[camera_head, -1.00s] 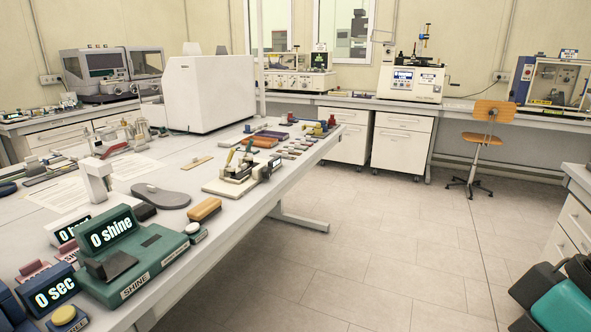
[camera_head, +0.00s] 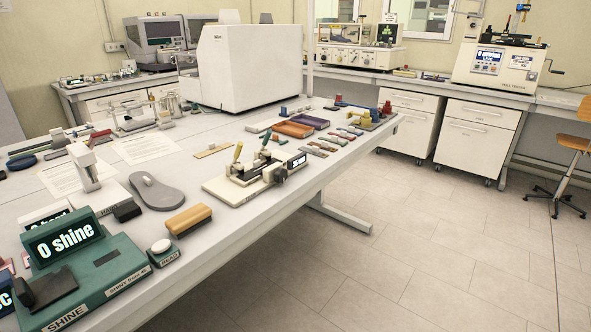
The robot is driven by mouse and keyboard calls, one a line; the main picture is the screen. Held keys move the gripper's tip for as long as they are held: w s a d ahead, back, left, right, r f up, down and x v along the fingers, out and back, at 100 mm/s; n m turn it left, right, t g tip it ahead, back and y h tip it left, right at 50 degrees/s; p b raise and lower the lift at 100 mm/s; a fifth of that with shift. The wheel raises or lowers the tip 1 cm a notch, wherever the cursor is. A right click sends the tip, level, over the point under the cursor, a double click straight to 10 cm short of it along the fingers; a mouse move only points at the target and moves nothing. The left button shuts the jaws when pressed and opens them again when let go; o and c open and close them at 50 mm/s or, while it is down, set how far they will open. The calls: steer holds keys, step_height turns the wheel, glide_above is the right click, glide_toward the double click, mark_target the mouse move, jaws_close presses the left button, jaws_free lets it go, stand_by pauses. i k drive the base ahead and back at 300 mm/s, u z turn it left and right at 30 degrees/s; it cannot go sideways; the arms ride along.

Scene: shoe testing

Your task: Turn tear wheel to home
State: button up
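I cannot make out a part labelled as the tear wheel. A cream tester (camera_head: 497,72) with small blue screens stands on the back bench at the upper right. A dark hand crank (camera_head: 553,66) sticks out of its right side; whether this is the tear wheel I cannot tell. A small clamp device (camera_head: 255,178) with green and yellow handles and a small display lies on the near bench. My gripper is not in view.
The near bench (camera_head: 320,178) carries a green "0 shine" device (camera_head: 100,270), a brush (camera_head: 188,220), a grey sole (camera_head: 157,192) and a white box (camera_head: 250,65). An orange chair (camera_head: 571,143) stands at the right. The tiled floor (camera_head: 430,240) between is clear.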

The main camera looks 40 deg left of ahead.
mark_target(281, 175)
steer(key=u, duration=0.55)
steer(key=i, duration=1)
steer(key=u, duration=0.7)
